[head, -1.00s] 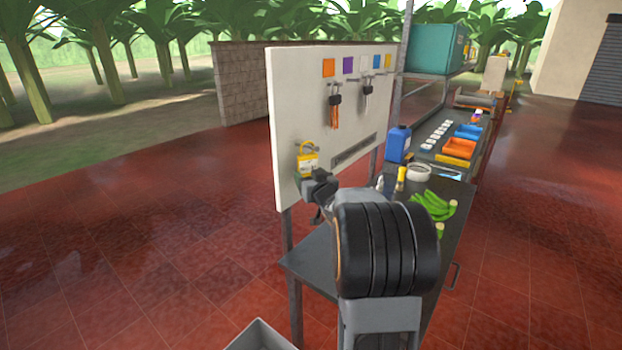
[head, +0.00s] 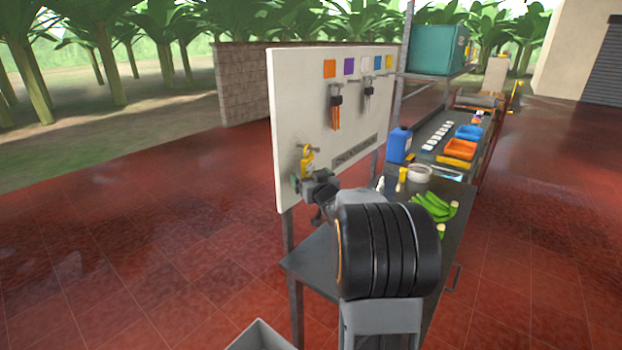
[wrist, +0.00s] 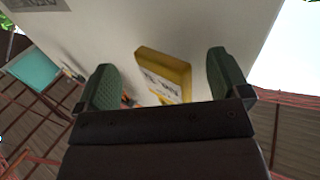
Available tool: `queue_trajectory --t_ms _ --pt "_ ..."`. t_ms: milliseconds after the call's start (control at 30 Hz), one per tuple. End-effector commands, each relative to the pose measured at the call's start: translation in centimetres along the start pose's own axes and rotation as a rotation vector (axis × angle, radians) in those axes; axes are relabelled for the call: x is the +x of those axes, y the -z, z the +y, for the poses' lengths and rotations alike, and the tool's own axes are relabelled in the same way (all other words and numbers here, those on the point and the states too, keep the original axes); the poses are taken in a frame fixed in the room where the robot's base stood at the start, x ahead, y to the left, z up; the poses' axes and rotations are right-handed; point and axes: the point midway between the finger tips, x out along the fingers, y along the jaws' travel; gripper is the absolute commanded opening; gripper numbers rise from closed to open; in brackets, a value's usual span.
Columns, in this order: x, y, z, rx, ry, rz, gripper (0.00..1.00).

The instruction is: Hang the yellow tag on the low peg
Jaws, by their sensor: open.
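The yellow tag (head: 307,164) is at the low peg (head: 312,149) on the lower left of the white board. It looks hung there by its top loop, seen nearly edge-on. My gripper (head: 305,187) is just below the tag, close to the board. In the wrist view the tag (wrist: 172,62), yellow with a white label, shows beyond and between the two green fingers. The fingers of my gripper (wrist: 166,78) are spread wide, with gaps to the tag on both sides. The peg is not clear in the wrist view.
The white board (head: 290,110) also carries orange (head: 336,112) and grey (head: 367,94) hanging items. Green bananas (head: 434,207), a tape roll (head: 419,173) and a blue jug (head: 399,145) stand on the dark bench. Floor left of the board is clear.

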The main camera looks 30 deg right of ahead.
Motion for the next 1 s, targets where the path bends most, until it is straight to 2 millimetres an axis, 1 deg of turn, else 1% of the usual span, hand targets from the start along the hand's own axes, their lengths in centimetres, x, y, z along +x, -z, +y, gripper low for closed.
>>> queue_trajectory --t_ms 167,267,367,500,700,900,1000 --pt "-0.3 0.0 0.0 0.000 -0.001 0.000 0.94" --pt "-1.3 0.0 0.1 -0.001 -0.002 0.002 0.94" --pt "-3.1 -0.1 0.0 -0.001 -0.001 0.002 0.94" --pt "-6.1 -0.1 0.0 -0.001 -0.003 0.002 0.94" --pt "-9.9 0.1 0.1 -0.002 -0.003 0.003 0.94" --pt "-12.6 0.0 0.1 0.000 -0.002 0.002 0.94" --pt "-13.3 0.0 0.0 -0.001 -0.001 0.001 0.94"
